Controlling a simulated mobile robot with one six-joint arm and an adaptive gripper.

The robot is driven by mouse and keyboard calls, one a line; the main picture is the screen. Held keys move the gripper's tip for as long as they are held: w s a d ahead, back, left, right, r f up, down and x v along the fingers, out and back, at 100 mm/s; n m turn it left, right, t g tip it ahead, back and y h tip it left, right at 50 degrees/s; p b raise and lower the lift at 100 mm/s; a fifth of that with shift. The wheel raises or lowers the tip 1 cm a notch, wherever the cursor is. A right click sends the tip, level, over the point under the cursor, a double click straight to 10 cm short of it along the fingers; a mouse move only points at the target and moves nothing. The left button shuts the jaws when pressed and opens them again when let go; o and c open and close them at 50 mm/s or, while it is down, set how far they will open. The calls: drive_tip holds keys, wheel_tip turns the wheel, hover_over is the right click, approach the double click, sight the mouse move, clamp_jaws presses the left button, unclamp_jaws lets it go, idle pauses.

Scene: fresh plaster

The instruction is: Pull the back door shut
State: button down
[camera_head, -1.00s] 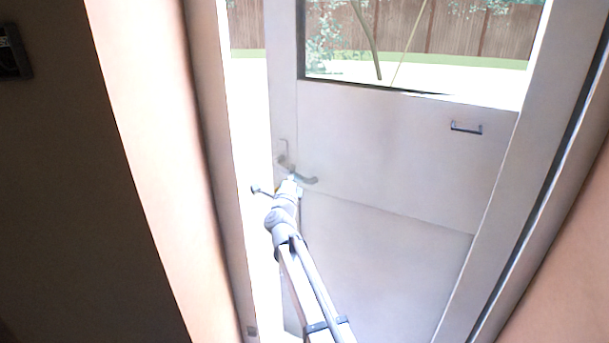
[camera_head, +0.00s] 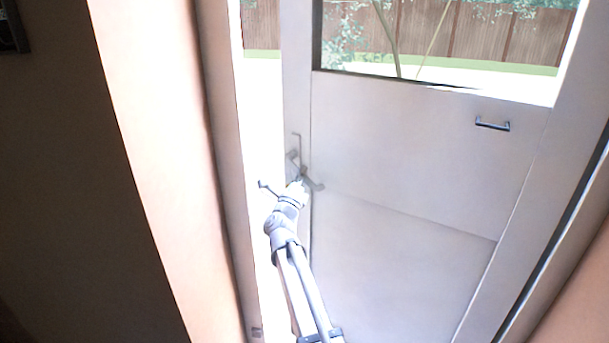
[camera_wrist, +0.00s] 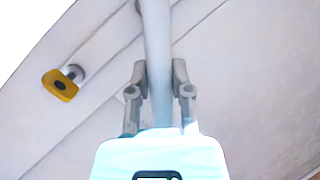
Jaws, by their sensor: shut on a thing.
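The white back door (camera_head: 420,160) stands ajar, with a bright gap between its left edge and the left door frame (camera_head: 222,150). It has a glass pane in its upper part. A grey lever handle (camera_head: 318,187) sits at its left edge. My gripper (camera_head: 302,182) is at this handle. In the wrist view my gripper (camera_wrist: 158,78) is shut on the handle, a pale bar (camera_wrist: 157,35) running between the two fingers. A yellow key-like piece (camera_wrist: 60,85) sticks out of the door left of the fingers. The contact is small and partly hidden in the head view.
The frame's left side stands close to my arm. A small dark pull (camera_head: 492,124) is on the door's right part. A dark wall with a box (camera_head: 12,28) is at far left. Outside are pale ground and a brown fence (camera_head: 480,32).

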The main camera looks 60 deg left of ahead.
drive_tip(key=shift+w+d, duration=0.2)
drive_tip(key=c, duration=0.8)
unclamp_jaws()
drive_tip(key=shift+o, duration=1.2)
drive_tip(key=shift+s+a, duration=0.1)
drive_tip(key=shift+s, duration=0.2)
drive_tip(key=shift+f, duration=0.1)
